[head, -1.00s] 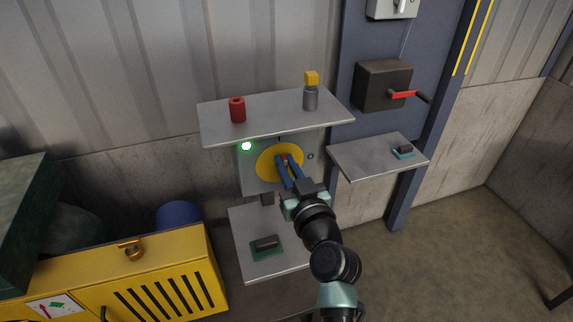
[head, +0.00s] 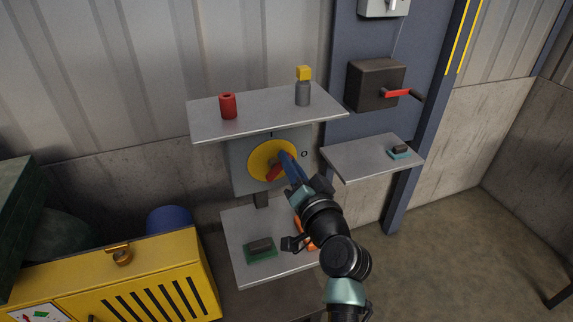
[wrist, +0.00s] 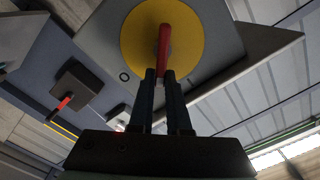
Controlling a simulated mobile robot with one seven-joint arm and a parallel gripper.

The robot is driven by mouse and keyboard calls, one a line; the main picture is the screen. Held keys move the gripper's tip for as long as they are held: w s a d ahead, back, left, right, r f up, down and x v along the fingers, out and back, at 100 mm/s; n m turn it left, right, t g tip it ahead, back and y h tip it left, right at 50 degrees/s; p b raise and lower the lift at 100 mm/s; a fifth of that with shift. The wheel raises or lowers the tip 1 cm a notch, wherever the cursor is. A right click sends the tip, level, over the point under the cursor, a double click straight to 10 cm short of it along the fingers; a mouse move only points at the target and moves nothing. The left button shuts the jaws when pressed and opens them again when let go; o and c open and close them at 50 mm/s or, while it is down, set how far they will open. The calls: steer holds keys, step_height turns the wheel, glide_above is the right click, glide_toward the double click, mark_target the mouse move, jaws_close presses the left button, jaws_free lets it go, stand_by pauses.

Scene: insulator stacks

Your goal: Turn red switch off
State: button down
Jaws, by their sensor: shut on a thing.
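The red switch (head: 273,174) is a bar handle on a round yellow plate (head: 262,152) on a grey box, with an "I" mark above and an "O" mark at right. Its visible red end points to the lower left. My gripper (head: 287,158) is shut on the handle, its blue fingers covering the other part in the head view. In the wrist view, the red switch (wrist: 164,48) stands up from between the two dark fingertips of my gripper (wrist: 161,75), and the "O" shows to the left. No green glow shows on the box.
A shelf (head: 250,115) above the box holds a red cylinder (head: 228,106) and a grey bottle with a yellow top (head: 303,88). A side shelf (head: 350,160) and a lower shelf (head: 240,225) hold small blocks. A dark box with a red lever (head: 396,93) is at right.

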steer(key=shift+w+d+f+m, duration=0.15)
steer(key=shift+f+m, duration=0.25)
steer(key=shift+m, duration=1.15)
steer(key=shift+s+d+f+m, duration=0.1)
steer(key=shift+d+f+m, duration=0.2)
steer(key=shift+m, duration=1.2)
steer(key=shift+w+d+f+m, duration=0.1)
steer(key=shift+f+m, duration=0.35)
steer(key=shift+m, duration=1.1)
steer(key=c, duration=0.9)
jaws_free()
steer(key=b+v, duration=0.1)
steer(key=v, duration=1.2)
